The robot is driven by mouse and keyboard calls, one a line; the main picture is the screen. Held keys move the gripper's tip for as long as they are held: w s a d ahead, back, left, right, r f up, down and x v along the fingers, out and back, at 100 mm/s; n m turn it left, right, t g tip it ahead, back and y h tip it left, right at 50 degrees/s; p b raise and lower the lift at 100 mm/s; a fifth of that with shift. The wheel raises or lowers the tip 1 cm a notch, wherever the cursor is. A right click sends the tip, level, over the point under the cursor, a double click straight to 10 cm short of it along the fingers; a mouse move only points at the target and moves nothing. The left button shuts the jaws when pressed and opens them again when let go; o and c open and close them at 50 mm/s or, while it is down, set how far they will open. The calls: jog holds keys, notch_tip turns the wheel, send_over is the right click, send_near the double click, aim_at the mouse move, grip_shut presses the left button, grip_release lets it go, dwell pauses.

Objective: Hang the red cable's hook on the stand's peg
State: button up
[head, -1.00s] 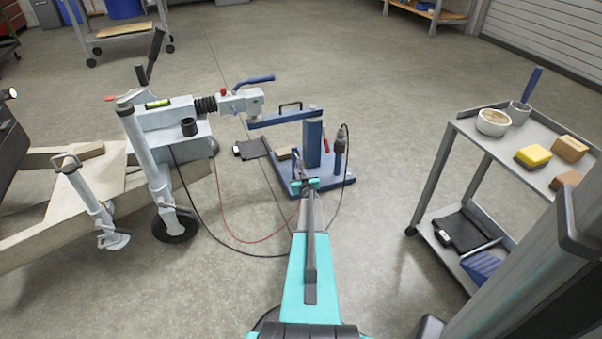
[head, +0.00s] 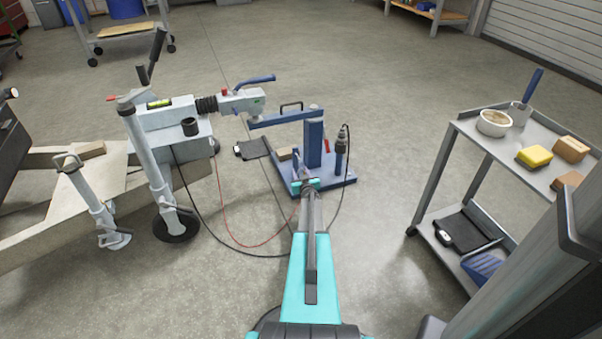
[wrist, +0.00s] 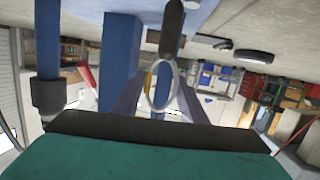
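The blue stand (head: 313,140) stands upright on the floor ahead, with a post on a flat base. Its post also shows in the wrist view (wrist: 120,62), beyond my fingers. I cannot clearly pick out the peg. The red cable (head: 240,238) loops from the trailer frame across the floor to my gripper (head: 303,180), which is in front of the post. In the wrist view my gripper (wrist: 158,92) has its fingers closed in on a metal ring-shaped hook (wrist: 153,99) with a dark end. The ring is apart from the post.
A black cable plug (head: 341,150) stands in the holder on the stand's right, beside a red part (head: 326,145). The trailer coupler (head: 240,101) is at the left, near the stand's arm. A grey cart (head: 445,185) stands at the right. Open floor lies between.

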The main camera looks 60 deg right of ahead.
jog(key=shift+a, duration=0.1)
jog(key=shift+v, duration=0.8)
jog(key=p+v, duration=0.3)
jog(key=v, duration=0.9)
jog(key=shift+s, duration=0.1)
